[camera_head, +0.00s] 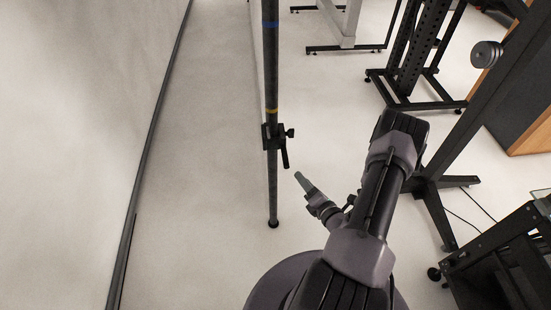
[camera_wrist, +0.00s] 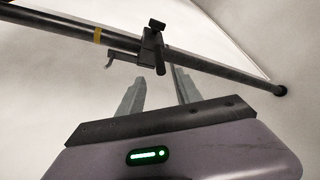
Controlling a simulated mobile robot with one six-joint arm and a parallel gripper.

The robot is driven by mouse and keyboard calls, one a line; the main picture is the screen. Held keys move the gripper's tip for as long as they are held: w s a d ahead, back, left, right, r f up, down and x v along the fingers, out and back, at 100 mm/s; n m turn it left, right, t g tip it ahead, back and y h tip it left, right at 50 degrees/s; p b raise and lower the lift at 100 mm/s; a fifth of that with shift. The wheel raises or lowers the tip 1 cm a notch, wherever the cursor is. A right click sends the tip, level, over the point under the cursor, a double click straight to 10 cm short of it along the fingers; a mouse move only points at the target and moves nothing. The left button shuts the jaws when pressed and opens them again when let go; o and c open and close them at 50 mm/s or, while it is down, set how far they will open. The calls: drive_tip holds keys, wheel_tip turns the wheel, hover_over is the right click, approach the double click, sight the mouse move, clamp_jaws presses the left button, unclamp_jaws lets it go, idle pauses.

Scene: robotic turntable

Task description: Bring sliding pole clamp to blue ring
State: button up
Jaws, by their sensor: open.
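The sliding pole clamp (camera_head: 274,137) is black, with a side knob and a handle hanging down. It sits on a dark upright pole (camera_head: 271,75), just below a yellow ring (camera_head: 271,111). The blue ring (camera_head: 270,23) is on the same pole, well above the clamp. My gripper (camera_head: 300,177) is to the lower right of the clamp, apart from it in the head view. In the wrist view the clamp (camera_wrist: 152,50) is just beyond the open fingers (camera_wrist: 157,88), with its handle pointing toward the gap. Nothing shows between the fingers.
A pale wall (camera_head: 80,120) with a dark base strip runs along the left. Black metal stands (camera_head: 405,60) and a white-legged table (camera_head: 345,25) stand behind on the right. A dark cart (camera_head: 510,255) is at the lower right. The floor around the pole foot (camera_head: 273,223) is clear.

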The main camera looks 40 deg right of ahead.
sight(284, 157)
drive_tip(key=b+x, duration=0.3)
drive_tip(key=x, duration=1.2)
drive_tip(key=shift+w+a, duration=0.1)
drive_tip(key=shift+a, duration=0.05)
clamp_jaws()
idle(0.5)
